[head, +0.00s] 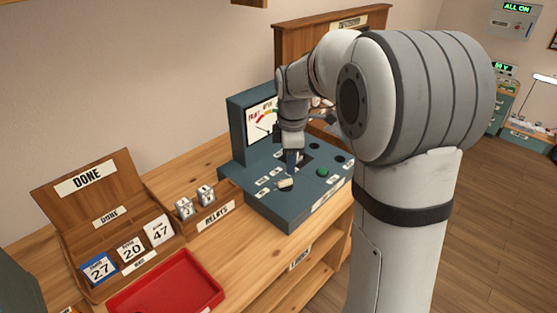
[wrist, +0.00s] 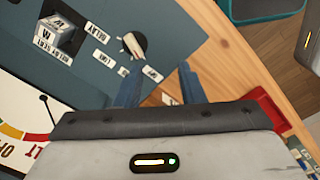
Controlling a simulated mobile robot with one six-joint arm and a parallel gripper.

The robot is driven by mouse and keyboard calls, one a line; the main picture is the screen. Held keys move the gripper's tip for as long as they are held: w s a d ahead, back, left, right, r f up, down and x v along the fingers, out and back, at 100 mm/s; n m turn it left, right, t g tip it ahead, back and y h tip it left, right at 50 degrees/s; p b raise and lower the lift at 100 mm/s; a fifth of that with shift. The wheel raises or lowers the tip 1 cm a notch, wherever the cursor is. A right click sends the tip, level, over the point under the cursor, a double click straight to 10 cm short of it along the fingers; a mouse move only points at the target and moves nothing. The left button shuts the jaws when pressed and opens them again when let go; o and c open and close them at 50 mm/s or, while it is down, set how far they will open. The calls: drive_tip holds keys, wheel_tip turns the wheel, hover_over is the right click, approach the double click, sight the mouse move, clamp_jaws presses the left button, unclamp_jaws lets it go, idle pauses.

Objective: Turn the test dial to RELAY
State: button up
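The test dial (head: 285,184) is a small pale knob on the top of the blue-grey test box (head: 262,203). In the wrist view the dial (wrist: 132,45) is a white bar with a reddish edge over a dark disc, set at a slant. The RELAY label (wrist: 96,29) is to its left, with other small labels below it and the OFF label (wrist: 152,75) to the lower right. I cannot tell which label the bar points at. My gripper (wrist: 157,76) is open and empty, its two blue fingers apart. The dial appears beyond the fingertips, not between them. In the head view my gripper (head: 291,165) hangs just over the dial.
A relay block (wrist: 60,36) sits at the RELAY SEAT. The box has a gauge panel (head: 262,120) at the back and a green button (head: 322,172). A red tray (head: 165,290), the DONE case (head: 87,200) and the RELAYS holder (head: 216,214) stand to the left.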

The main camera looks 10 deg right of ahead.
sight(286, 180)
drive_tip(key=w+f+n, duration=0.2)
drive_tip(key=w, duration=0.1)
drive_tip(key=w+f+n, duration=0.1)
drive_tip(key=w, duration=0.1)
drive_tip(key=shift+w+n+g, duration=0.1)
drive_tip(key=shift+n+g, duration=0.2)
drive_tip(key=shift+n, duration=0.1)
drive_tip(key=shift+w+f, duration=0.15)
drive_tip(key=shift+f, duration=0.2)
drive_tip(key=shift+n, duration=0.3)
wheel_tip(286, 180, down, 7)
drive_tip(key=shift+f, duration=0.2)
drive_tip(key=shift+c, duration=0.4)
clamp_jaws()
drive_tip(key=shift+d, duration=0.15)
drive_tip(key=shift+r, duration=0.1)
